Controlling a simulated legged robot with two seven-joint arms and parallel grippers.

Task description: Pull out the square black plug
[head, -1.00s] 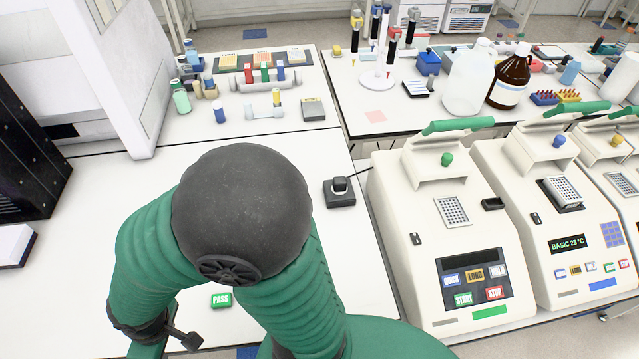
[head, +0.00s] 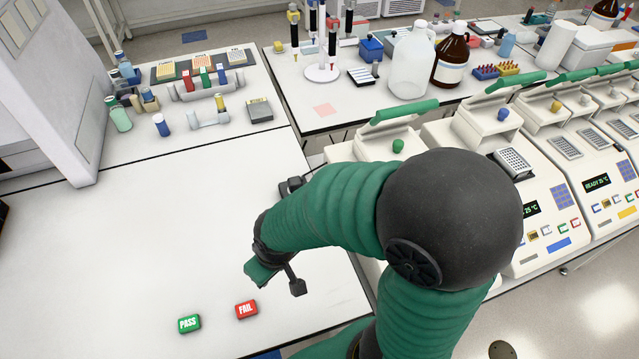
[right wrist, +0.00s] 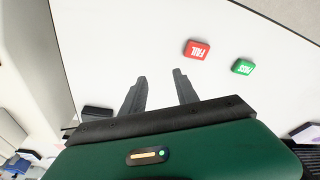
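The black plug sits in a black socket block (head: 287,190) on the white bench, left of the nearest thermal cycler in the head view. My right arm covers part of the block, and the plug's shape is hard to make out there. My right gripper (right wrist: 160,76) is open and empty in the right wrist view, its two dark fingers apart above bare white bench. A dark box at the lower left of the wrist view may be the block; I cannot tell. My left gripper is not in view.
A green PASS button (head: 189,323) and a red FAIL button (head: 246,309) lie on the near bench. Thermal cyclers (head: 398,123) stand in a row at the right, the nearest partly behind my arm. Tube racks and bottles stand farther back. The bench's left middle is clear.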

